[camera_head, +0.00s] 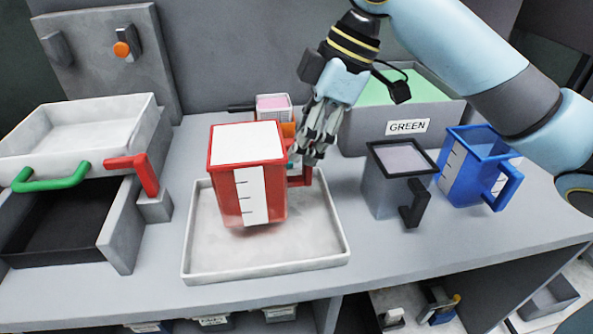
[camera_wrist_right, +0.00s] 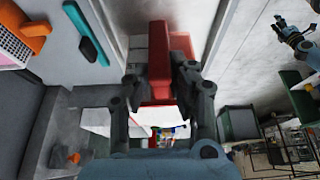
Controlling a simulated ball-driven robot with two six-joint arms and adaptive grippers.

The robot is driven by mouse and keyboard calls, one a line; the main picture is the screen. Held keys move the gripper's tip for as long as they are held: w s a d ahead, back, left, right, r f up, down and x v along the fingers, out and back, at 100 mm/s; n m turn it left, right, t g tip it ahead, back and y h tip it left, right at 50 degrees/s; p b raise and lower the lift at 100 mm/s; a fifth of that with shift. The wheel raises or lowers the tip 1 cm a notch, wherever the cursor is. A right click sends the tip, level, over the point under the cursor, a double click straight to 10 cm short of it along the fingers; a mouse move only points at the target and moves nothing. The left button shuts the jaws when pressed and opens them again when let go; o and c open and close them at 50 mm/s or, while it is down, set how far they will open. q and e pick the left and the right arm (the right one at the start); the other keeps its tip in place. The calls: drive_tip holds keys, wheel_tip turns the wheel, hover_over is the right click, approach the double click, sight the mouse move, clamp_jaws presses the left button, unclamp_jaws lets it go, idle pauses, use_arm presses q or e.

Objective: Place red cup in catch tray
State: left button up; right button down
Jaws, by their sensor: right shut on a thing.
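The red cup (camera_head: 219,193), with a white scale strip and a white top surface, is over the grey-white catch tray (camera_head: 205,262), inside its rim in the head view. It looks about upright. I cannot tell whether its base touches the tray floor. My right gripper (camera_head: 303,158) is at the cup's right side, shut on its red handle (camera_head: 302,178). The right wrist view shows the red handle (camera_wrist_right: 160,78) between the two fingers.
A grey cup (camera_head: 380,195) and blue cup (camera_head: 460,178) stand right of the tray. The counter's front edge is close.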

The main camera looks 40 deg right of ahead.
sight(297, 180)
drive_tip(key=shift+w+a+f, duration=0.15)
drive_tip(key=shift+a+f, duration=0.2)
drive_tip(key=shift+a, duration=0.25)
drive_tip(key=shift+f, duration=0.2)
use_arm(q)
drive_tip(key=shift+s+f, duration=0.25)
drive_tip(key=shift+s, duration=0.4)
use_arm(e)
drive_tip(key=shift+f, duration=1.85)
drive_tip(key=c, duration=1.2)
unclamp_jaws()
drive_tip(key=shift+o, duration=0.2)
use_arm(q)
drive_tip(key=shift+w+r+p, duration=0.2)
drive_tip(key=shift+r+p, duration=0.45)
drive_tip(key=shift+r, duration=0.2)
use_arm(e)
drive_tip(key=v, duration=1.2)
